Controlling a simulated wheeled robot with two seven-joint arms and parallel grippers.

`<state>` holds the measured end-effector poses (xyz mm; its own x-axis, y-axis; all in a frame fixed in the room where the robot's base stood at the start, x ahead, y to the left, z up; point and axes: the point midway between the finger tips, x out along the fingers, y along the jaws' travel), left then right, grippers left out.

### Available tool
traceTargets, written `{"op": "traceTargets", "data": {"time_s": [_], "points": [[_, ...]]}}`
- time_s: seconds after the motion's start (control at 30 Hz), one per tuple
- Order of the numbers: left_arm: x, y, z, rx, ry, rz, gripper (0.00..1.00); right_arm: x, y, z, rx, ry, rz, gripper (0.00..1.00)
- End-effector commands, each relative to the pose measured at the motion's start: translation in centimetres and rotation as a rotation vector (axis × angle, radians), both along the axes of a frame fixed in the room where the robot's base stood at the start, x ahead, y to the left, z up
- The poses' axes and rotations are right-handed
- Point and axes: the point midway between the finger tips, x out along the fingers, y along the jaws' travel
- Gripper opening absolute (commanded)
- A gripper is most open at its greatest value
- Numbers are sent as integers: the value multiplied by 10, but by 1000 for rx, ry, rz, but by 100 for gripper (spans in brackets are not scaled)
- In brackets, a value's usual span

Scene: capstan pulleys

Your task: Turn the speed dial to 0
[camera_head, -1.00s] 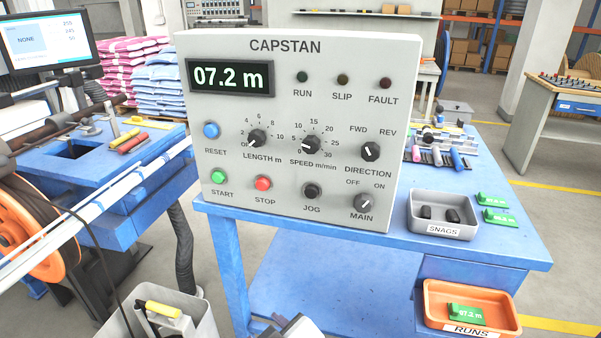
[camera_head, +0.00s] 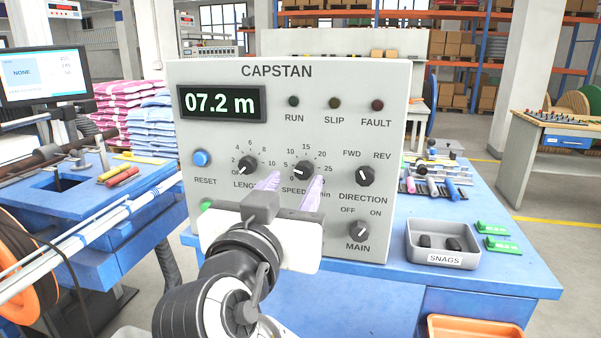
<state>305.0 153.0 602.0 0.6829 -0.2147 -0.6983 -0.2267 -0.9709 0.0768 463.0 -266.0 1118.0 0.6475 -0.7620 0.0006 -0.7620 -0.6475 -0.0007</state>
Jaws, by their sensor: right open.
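The speed dial (camera_head: 303,170) is a black round knob in the middle of the grey CAPSTAN panel (camera_head: 230,140), with a scale running up to 30. Its light pointer mark seems to face left, near the low end; the exact reading is too small to tell. My right gripper (camera_head: 295,180) is open in front of the panel, with its pale purple fingers on the left and right just below the dial. I cannot tell how far they are from the panel. The gripper hides part of the SPEED label. My left gripper is not in view.
The LENGTH knob (camera_head: 248,164) is left of the dial; the DIRECTION knob (camera_head: 365,176) and MAIN knob (camera_head: 358,229) are right. My arm hides STOP and JOG and partly covers START (camera_head: 207,205). A SNAGS tray (camera_head: 444,259) stands right on the blue bench (camera_head: 500,277).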

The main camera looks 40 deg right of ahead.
Motion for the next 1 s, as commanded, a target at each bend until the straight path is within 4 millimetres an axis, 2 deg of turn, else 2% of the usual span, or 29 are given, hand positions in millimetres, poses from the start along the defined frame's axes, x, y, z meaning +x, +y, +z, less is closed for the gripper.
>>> {"op": "traceTargets", "data": {"time_s": [0.13, 0.3, 0.67, 0.77, 0.9, 1.0], "points": [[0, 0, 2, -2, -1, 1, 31, 17, -22, 1, -4, 0, -4, 42], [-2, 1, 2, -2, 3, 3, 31, 30, -36, 0, -3, 2, -2, 42], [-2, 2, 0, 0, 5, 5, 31, 35, -40, 0, 0, 1, 1, 42], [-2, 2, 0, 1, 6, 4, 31, 35, -40, 0, 0, 1, 1, 28], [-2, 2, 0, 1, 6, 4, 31, 35, -40, -1, 0, 1, 1, 5], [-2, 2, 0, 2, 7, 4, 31, 34, -40, -1, -1, 2, 1, 2]]}}
